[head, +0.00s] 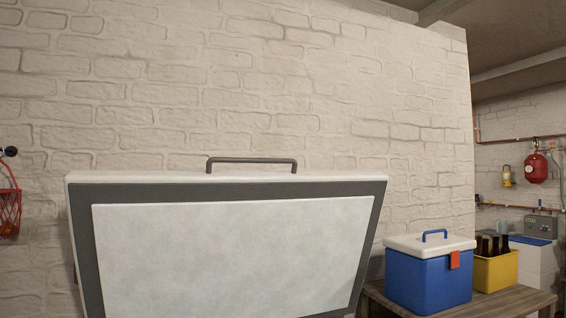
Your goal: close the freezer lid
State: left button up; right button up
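The freezer lid (232,258) stands raised and open in the head view, in front of the brick wall. I see its inner face, a pale panel inside a dark grey border, tilted slightly. A grey bar handle (252,161) stands up from its white top edge. The freezer body and the lid's hinge are below the picture and hidden. Neither of my grippers shows in the head view.
A blue cooler with a white top (430,276) and a yellow crate of dark bottles (496,271) stand on a wooden table (512,301) right of the lid. A white brick wall (300,90) is behind. A red basket (9,208) hangs at the left edge.

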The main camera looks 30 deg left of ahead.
aim_at(209, 243)
jog(key=i+l, duration=0.3)
jog(key=l, duration=0.15)
jog(key=i+l, duration=0.3)
jog(key=l+u, duration=0.1)
jog(key=u, duration=0.3)
jog(key=i+l+u, duration=0.1)
jog(key=u, duration=0.3)
jog(key=l+u, duration=0.25)
jog(key=u, duration=0.15)
